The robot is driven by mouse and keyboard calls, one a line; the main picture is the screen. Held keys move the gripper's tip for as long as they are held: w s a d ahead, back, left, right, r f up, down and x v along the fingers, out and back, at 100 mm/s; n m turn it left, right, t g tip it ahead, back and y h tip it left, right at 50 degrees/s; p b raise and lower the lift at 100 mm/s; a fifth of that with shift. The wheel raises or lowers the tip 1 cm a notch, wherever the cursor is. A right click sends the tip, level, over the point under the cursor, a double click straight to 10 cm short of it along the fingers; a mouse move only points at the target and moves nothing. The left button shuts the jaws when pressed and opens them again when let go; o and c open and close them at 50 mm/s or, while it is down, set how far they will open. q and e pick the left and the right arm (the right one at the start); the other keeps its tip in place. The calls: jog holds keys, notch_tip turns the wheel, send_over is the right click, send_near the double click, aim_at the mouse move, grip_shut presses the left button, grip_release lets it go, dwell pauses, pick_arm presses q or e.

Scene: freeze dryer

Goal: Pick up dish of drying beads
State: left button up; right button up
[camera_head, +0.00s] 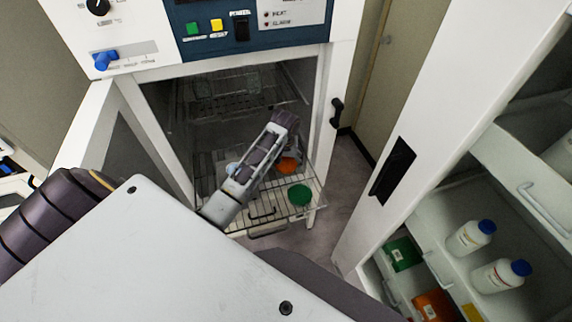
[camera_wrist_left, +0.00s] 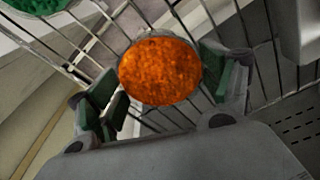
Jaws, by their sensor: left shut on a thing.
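A round dish of orange beads (camera_head: 288,164) sits at the pulled-out wire rack in the open dryer chamber. In the left wrist view the orange dish (camera_wrist_left: 160,70) lies between the green-padded fingers of my left gripper (camera_wrist_left: 169,92), which is shut on it. The wire rack shows right behind the dish; I cannot tell whether they touch. A dish of green beads (camera_head: 299,195) stands on the rack nearer the front, and its edge shows in the left wrist view (camera_wrist_left: 38,5). In the head view my left arm partly hides the gripper. My right gripper is not in view.
The wire rack (camera_head: 262,226) sticks out of the chamber, with the open dryer door (camera_head: 110,125) at left. At right stands an open cabinet with white bottles (camera_head: 470,237) and green and orange boxes (camera_head: 403,254). Bare floor (camera_head: 340,190) lies between.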

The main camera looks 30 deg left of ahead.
aim_at(286, 163)
pick_arm(q)
notch_tip(286, 163, up, 9)
jog(key=shift+r+b, duration=0.15)
jog(key=shift+b, duration=0.45)
dwell(0.7)
